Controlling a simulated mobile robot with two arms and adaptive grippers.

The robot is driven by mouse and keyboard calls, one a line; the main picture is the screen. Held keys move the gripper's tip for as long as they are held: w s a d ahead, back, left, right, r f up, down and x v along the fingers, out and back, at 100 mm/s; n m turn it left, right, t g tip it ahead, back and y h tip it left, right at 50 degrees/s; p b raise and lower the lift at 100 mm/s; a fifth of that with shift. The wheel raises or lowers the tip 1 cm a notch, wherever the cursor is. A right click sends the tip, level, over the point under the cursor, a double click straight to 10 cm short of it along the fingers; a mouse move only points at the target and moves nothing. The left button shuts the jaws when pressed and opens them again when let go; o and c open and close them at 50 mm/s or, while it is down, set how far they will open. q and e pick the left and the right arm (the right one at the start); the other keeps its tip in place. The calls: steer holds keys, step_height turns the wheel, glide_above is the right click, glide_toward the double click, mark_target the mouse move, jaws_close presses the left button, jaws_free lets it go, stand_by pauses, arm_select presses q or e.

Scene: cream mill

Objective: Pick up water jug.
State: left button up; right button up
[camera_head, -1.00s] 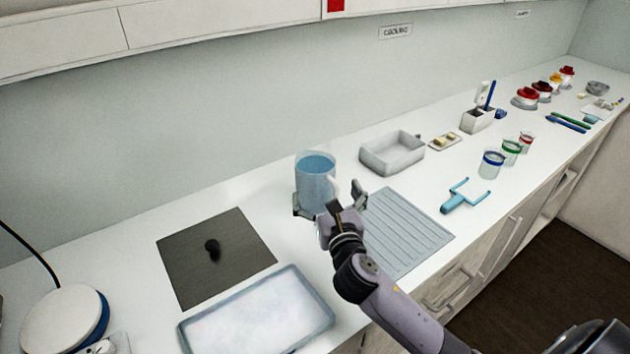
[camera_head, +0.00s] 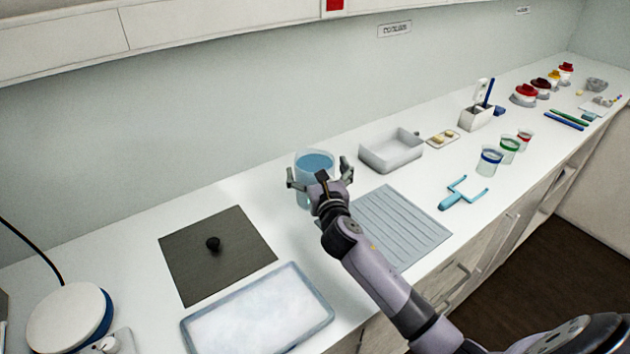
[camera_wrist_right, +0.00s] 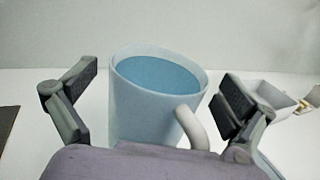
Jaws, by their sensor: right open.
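The water jug (camera_head: 315,162) is a translucent, pale container with blue water in it, upright on the white counter near the back wall. My right gripper (camera_head: 319,172) is open, with one finger on each side of the jug. In the right wrist view the jug (camera_wrist_right: 155,100) stands between the two spread fingers of the gripper (camera_wrist_right: 160,95), with a visible gap at the left finger. Its white handle (camera_wrist_right: 192,127) points toward the right finger and the palm. The jug's lower part is hidden by my gripper. My left gripper is not in view.
A grey basin (camera_head: 391,152) stands right of the jug, and a ribbed grey mat (camera_head: 400,225) lies in front. A dark square plate with a black knob (camera_head: 217,262) and a shallow tray (camera_head: 258,312) lie to the left. Cups (camera_head: 489,161) stand further right.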

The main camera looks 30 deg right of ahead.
steer(key=shift+c, duration=0.4)
steer(key=c, duration=1.7)
steer(key=shift+r, duration=0.25)
steer(key=shift+c, duration=0.6)
steer(key=shift+f, duration=0.1)
